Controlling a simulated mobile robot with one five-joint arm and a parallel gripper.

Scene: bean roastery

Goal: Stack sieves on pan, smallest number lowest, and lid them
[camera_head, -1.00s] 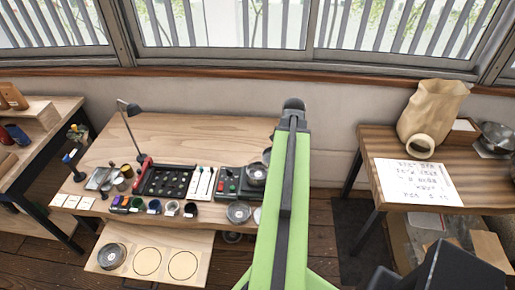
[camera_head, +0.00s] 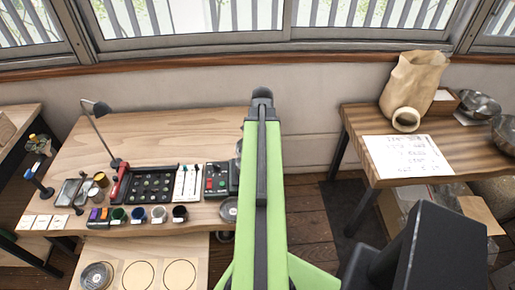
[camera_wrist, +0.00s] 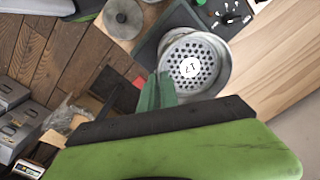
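In the wrist view a round metal sieve (camera_wrist: 174,54) with a perforated floor and a white "17" label lies on a dark base. The green fingers of my gripper (camera_wrist: 158,88) are at its near-left rim. They look close together, but I cannot tell whether they grip the rim. A grey disc with a centre knob, which looks like the lid (camera_wrist: 122,18), lies beyond to the left; it also shows in the head view (camera_head: 229,210). A round metal piece (camera_head: 97,276) sits in the left circle of the front board (camera_head: 206,270). My arm hides the sieve and gripper in the head view.
Two board circles are empty. The right table holds a written sheet (camera_head: 409,157), a paper sack (camera_head: 412,85) and metal bowls (camera_head: 478,103). The back of the left table is bare.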

